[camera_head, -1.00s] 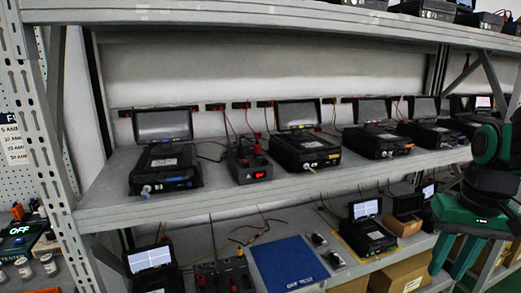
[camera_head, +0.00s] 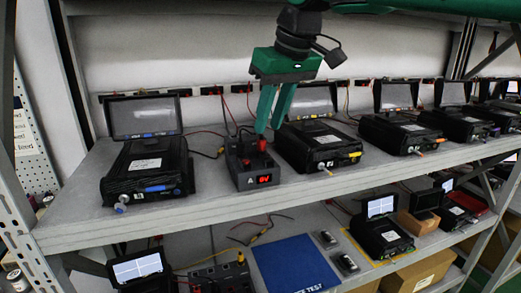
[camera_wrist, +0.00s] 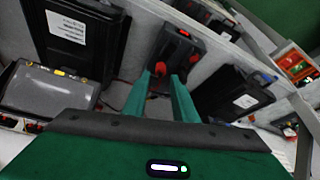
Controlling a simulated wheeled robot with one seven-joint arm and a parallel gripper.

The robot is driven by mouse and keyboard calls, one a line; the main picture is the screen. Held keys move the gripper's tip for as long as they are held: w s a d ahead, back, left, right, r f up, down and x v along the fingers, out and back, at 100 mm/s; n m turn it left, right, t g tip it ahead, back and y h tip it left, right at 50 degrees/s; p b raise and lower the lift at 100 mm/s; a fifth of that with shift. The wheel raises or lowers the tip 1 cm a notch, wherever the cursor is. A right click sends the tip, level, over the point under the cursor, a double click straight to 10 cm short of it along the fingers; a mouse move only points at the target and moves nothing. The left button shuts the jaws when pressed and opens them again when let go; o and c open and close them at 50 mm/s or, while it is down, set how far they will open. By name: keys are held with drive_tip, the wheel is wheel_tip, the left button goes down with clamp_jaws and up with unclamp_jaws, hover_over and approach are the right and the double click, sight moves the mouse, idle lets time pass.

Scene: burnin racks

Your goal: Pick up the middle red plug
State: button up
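A small black power box (camera_head: 242,183) with a lit red display stands on the upper shelf, and it also shows in the wrist view (camera_wrist: 193,50). Red plugs stand on its top. One red plug (camera_head: 262,145) is just below my fingertips in the head view. I cannot tell for sure which is the middle one. My gripper (camera_head: 268,130) points down over the box, its green fingers apart; it also shows in the wrist view (camera_wrist: 160,77). No grip on a plug is visible.
Black devices with screens stand close on both sides of the box, one at left (camera_head: 147,170) and one at right (camera_head: 318,147). Thin red and black cables run behind to the back wall sockets. A lower shelf holds a blue mat (camera_head: 293,265) and more devices.

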sight(264, 141)
drive_tip(key=shift+s+x, duration=0.2)
drive_tip(key=shift+x, duration=3.25)
drive_tip(key=shift+d, duration=0.1)
drive_tip(key=c, duration=0.6)
